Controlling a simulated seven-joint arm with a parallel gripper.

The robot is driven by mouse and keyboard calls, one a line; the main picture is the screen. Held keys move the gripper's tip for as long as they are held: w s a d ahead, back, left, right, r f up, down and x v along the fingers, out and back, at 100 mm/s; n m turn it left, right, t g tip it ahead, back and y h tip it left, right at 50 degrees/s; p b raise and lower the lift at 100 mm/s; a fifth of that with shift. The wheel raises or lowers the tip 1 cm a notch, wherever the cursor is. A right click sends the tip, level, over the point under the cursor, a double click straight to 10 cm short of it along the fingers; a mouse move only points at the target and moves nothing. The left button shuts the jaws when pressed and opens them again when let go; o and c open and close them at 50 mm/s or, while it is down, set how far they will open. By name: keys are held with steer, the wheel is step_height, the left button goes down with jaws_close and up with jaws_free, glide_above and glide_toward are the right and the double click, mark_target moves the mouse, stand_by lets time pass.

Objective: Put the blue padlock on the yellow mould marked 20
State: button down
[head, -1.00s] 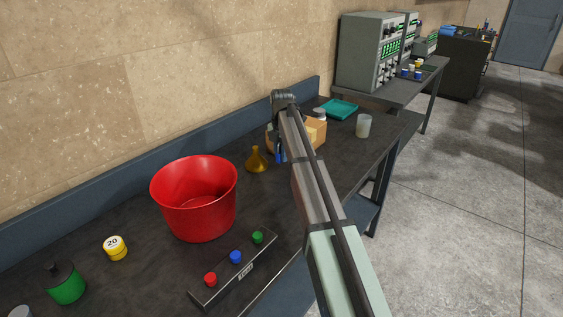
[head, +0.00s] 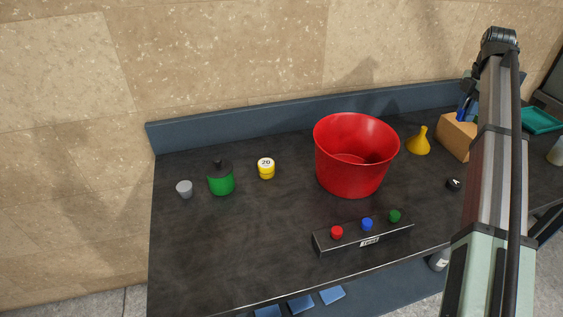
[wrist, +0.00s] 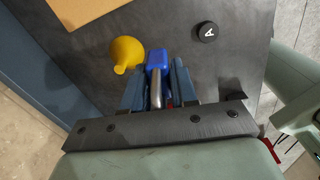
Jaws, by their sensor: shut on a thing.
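The yellow mould marked 20 (head: 266,170) stands upright on the dark bench, between a green container and a red bucket, in the head view. My gripper (wrist: 160,88) is shut on the blue padlock (wrist: 158,60), whose blue body sticks out beyond the fingers in the wrist view. In the head view, my gripper (head: 467,107) is at the right, far from the mould and near the cardboard box, partly hidden by my own arm. The padlock's lower part is hidden between the fingers.
The red bucket (head: 352,170) stands between my gripper and the mould. A yellow funnel (head: 419,142), a cardboard box (head: 455,136), a black disc marked A (head: 454,184), a button panel (head: 365,236), a green container (head: 221,180) and a grey cup (head: 184,189) also stand there. The bench front left is clear.

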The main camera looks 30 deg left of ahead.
steer(key=r, duration=0.1)
steer(key=a+r, duration=0.1)
steer(key=shift+s+r, duration=0.1)
steer(key=shift+r, duration=0.2)
steer(key=s+a, duration=0.3)
steer(key=a, duration=0.5)
steer(key=s+a, duration=0.3)
steer(key=a, duration=0.6)
steer(key=n, duration=0.2)
glide_above(266, 163)
step_height(266, 163, down, 4)
steer(key=shift+f, duration=5.6)
steer(key=shift+f, duration=0.15)
steer(key=c, duration=0.9)
jaws_free()
